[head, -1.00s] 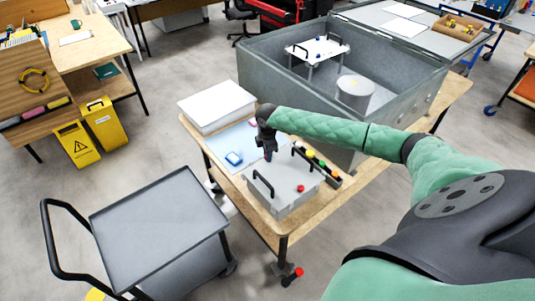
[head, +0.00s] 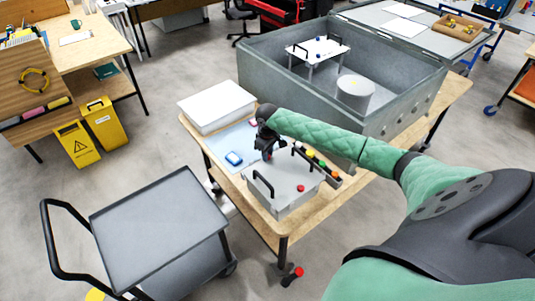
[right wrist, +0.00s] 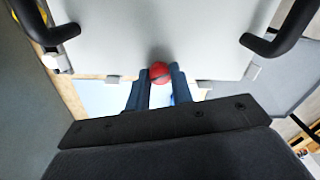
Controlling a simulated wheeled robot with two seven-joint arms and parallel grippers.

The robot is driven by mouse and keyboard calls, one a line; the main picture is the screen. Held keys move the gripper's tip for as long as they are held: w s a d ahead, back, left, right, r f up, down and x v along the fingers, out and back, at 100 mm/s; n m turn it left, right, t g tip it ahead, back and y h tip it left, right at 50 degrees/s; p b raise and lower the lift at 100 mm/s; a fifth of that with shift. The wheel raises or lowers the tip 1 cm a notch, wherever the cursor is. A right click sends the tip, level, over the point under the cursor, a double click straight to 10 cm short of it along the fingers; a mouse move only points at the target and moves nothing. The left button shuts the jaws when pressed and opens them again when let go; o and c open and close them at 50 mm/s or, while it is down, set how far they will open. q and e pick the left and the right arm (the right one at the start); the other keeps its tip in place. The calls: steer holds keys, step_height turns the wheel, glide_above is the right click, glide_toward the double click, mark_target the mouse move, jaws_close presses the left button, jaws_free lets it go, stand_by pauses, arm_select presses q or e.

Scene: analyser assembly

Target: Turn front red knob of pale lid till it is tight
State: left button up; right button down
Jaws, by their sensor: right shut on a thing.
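The pale lid (head: 286,184) lies on a wooden-topped bench and has two black handles. In the head view my right gripper (head: 268,153) is over its far edge, pointing down. In the right wrist view a red knob (right wrist: 159,72) sits at the lid's edge (right wrist: 160,30) between the fingertips of my right gripper (right wrist: 160,78), which is shut on it. A second red knob (head: 301,188) stands on the near right part of the lid, with nothing touching it. How tight the held knob is cannot be seen. My left gripper is out of view.
A narrow tray of coloured knobs (head: 322,166) lies right of the lid. A blue-and-white item (head: 233,158) and a white box (head: 217,106) are on its left. A large grey open housing (head: 268,72) stands behind. A grey cart (head: 158,222) is at the front left.

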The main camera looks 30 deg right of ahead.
steer(key=m, duration=0.4)
steer(key=shift+r+m, duration=0.1)
steer(key=shift+m, duration=0.2)
steer(key=m, duration=0.4)
steer(key=shift+w+m, duration=0.1)
steer(key=shift+m, duration=0.2)
steer(key=m, duration=0.4)
steer(key=shift+d+r+m, duration=0.1)
steer(key=shift+m, duration=0.2)
steer(key=m, duration=1.3)
steer(key=shift+m, duration=0.3)
steer(key=m, duration=0.4)
steer(key=shift+m, duration=2.8)
